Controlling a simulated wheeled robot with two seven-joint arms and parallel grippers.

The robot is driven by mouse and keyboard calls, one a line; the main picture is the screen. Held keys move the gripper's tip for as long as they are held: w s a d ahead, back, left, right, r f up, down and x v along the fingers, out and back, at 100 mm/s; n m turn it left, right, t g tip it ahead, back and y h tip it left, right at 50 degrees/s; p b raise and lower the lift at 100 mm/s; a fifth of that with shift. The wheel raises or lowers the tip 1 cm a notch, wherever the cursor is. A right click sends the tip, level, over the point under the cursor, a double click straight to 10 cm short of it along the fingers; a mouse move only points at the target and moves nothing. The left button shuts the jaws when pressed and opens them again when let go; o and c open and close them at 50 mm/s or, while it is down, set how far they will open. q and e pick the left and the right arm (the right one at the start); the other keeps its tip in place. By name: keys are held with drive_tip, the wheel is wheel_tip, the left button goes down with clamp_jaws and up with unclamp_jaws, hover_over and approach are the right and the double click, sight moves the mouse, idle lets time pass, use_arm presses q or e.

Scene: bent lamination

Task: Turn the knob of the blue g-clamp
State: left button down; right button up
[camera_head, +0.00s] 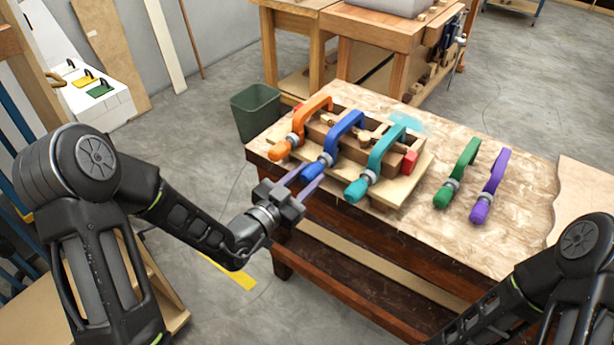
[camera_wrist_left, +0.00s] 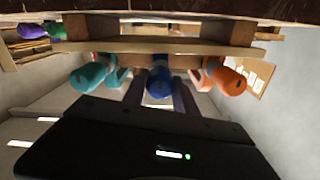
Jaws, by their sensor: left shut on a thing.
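The blue g-clamp (camera_head: 344,136) sits in the middle of three clamps on the wooden lamination form (camera_head: 400,186). Its blue knob (camera_head: 317,169) points toward me over the table's near edge. My left gripper (camera_head: 309,178) reaches it from the near side and is shut on the knob. In the left wrist view the knob (camera_wrist_left: 159,84) lies between the two fingers. Its far side and the screw behind it are largely hidden there. My right gripper is out of view; only part of the right arm shows at the lower right.
An orange clamp (camera_head: 312,118) and a teal clamp (camera_head: 387,152) flank the blue one closely. Green (camera_head: 457,174) and purple (camera_head: 490,185) clamps lie to the right on the table (camera_head: 415,229). A green bin (camera_head: 256,110) stands behind the table's left end.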

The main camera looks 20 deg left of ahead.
use_arm(q)
drive_tip(key=shift+m+p, duration=0.3)
